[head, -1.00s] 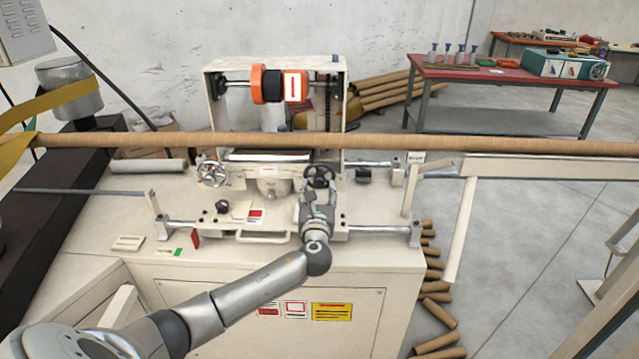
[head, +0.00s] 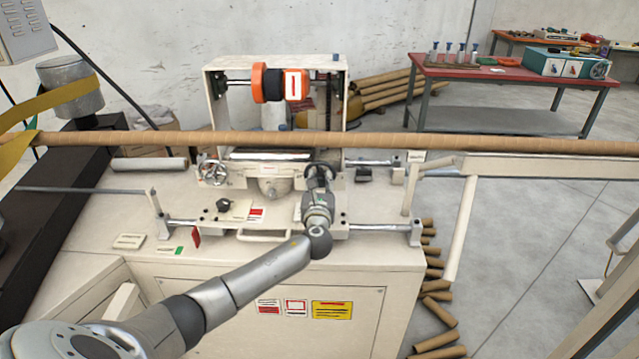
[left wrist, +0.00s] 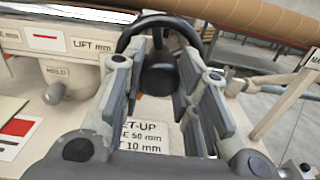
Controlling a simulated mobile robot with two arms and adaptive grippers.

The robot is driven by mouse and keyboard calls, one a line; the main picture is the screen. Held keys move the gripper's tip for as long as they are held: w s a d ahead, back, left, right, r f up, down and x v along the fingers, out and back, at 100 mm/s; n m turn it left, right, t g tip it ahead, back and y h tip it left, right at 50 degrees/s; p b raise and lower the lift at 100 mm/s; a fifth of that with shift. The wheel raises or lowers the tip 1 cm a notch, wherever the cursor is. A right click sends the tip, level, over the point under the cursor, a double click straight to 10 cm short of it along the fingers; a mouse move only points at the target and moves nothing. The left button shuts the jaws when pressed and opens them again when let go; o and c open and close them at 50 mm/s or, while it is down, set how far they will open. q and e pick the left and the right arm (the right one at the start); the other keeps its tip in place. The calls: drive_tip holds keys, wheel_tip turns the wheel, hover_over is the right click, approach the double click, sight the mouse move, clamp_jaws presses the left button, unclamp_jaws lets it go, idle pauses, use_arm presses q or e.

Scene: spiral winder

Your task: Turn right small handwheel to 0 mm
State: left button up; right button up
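The right small handwheel (head: 314,167) is black and sits on the front of the carriage, mostly hidden behind my left gripper in the head view. The left wrist view shows its dark rim and hub (left wrist: 160,77) straight ahead. My left gripper (left wrist: 162,62) is open, with its two fingers apart on either side of the hub and their tips close to the wheel. I cannot tell whether they touch it. In the head view the left gripper (head: 318,182) is in front of the wheel. My right gripper is not in view. No scale reading is legible.
A silver handwheel (head: 213,172) is to the left on the same carriage. A long brown tube (head: 400,142) crosses above the machine. Below the wheel is a set-up label (left wrist: 140,135). A red table (head: 480,72) stands behind on the right.

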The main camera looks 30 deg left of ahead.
use_arm(q)
drive_tip(key=shift+c, duration=0.9)
drive_tip(key=shift+n, duration=0.4)
drive_tip(key=n+b, duration=0.1)
drive_tip(key=n, duration=0.1)
drive_tip(key=shift+f+n+b, duration=0.1)
drive_tip(key=shift+n+b, duration=0.3)
drive_tip(key=n+b, duration=0.1)
drive_tip(key=n, duration=0.2)
drive_tip(key=shift+n+b, duration=0.3)
drive_tip(key=shift+b, duration=0.1)
drive_tip(key=n+b, duration=0.2)
drive_tip(key=n, duration=0.2)
drive_tip(key=shift+n, duration=0.3)
drive_tip(key=shift+n+b, duration=1.1)
drive_tip(key=shift+n, duration=1)
